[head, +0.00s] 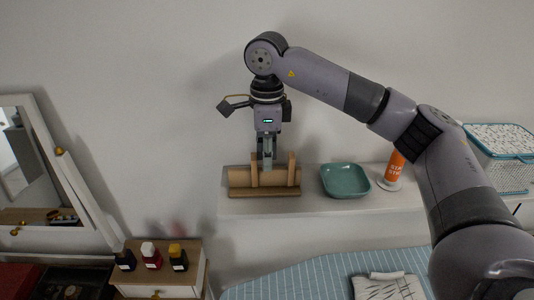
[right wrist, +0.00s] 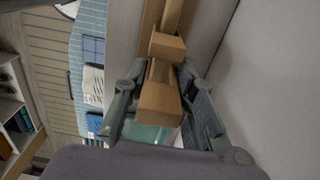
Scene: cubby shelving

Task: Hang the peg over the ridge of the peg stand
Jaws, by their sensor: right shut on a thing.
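The peg (head: 291,168) is a light wooden piece with two blocky ends. It is at the peg stand on the white shelf. In the right wrist view the peg (right wrist: 158,104) shows one block near and one farther, joined by a narrower middle. The stand (head: 265,192) has a dark wooden base and a lighter long ridge behind or under the peg. My right gripper (head: 267,163) points straight down, shut on the peg's middle between its ends. Whether the peg rests on the ridge is unclear. My left gripper is out of view.
A teal square dish (head: 345,181) sits right of the stand. Beyond it are an orange and white bottle (head: 394,170) and a lidded basket (head: 499,150). A wall stands close behind the shelf. Small bottles stand on a lower cabinet (head: 160,290) at left.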

